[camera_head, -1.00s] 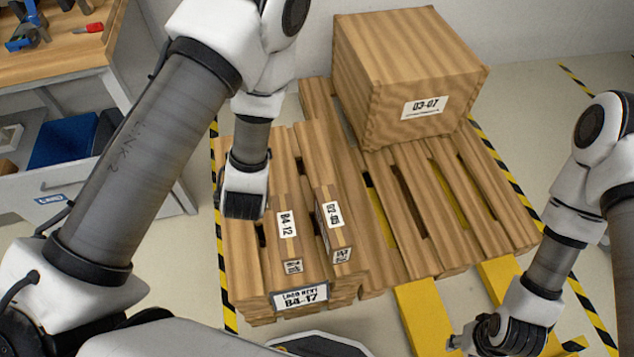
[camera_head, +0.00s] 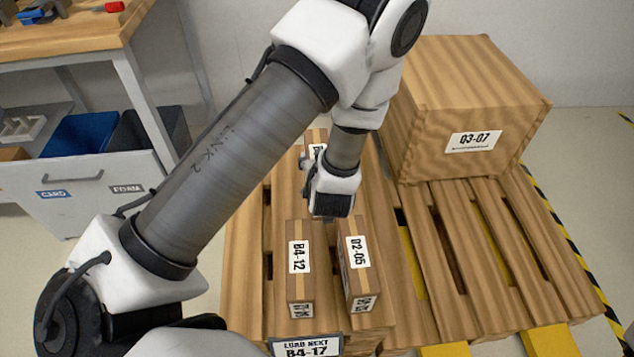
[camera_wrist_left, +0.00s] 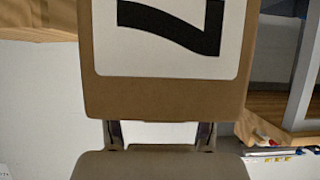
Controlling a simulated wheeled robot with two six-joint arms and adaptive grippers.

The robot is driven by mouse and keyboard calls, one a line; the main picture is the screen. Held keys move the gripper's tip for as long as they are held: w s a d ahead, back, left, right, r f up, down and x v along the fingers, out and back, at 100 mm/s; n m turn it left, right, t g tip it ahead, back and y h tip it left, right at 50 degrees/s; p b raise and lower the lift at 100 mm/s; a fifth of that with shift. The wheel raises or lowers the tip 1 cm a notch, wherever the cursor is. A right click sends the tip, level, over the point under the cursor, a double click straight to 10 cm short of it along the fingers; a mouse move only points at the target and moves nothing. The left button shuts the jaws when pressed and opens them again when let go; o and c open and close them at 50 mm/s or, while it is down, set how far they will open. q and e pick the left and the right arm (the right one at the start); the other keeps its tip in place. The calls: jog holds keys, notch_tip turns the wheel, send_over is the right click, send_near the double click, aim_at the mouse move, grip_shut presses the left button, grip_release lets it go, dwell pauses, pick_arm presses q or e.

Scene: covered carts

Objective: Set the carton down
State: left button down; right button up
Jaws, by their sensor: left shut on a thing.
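My left gripper (camera_head: 330,205) is over the left part of the wooden pallet (camera_head: 245,235), pointing away from me. In the left wrist view its fingers (camera_wrist_left: 160,135) are shut on a brown carton (camera_wrist_left: 98,100), whose white label shows a large "7". In the head view a carton (camera_head: 316,136) with a partly hidden label shows just beyond the gripper and looks like the held one. My arm covers much of it, so I cannot tell whether it touches the pallet. Cartons B4-12 (camera_head: 299,285) and D2-05 (camera_head: 358,275) stand in front of the gripper. My right gripper is out of view.
A placard (camera_head: 305,348) reading B4-17 is on the pallet's near edge. A workbench (camera_head: 60,45) with bins is at the left.

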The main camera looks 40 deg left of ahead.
pick_arm(q)
notch_tip(320, 180, down, 9)
jog(key=shift+f+b, duration=0.1)
jog(key=shift+b, duration=0.85)
jog(key=shift+r, duration=0.2)
jog(key=shift+f, duration=0.1)
jog(key=shift+c, duration=1.4)
grip_release()
jog(key=shift+f, duration=0.1)
jog(key=shift+s, duration=0.1)
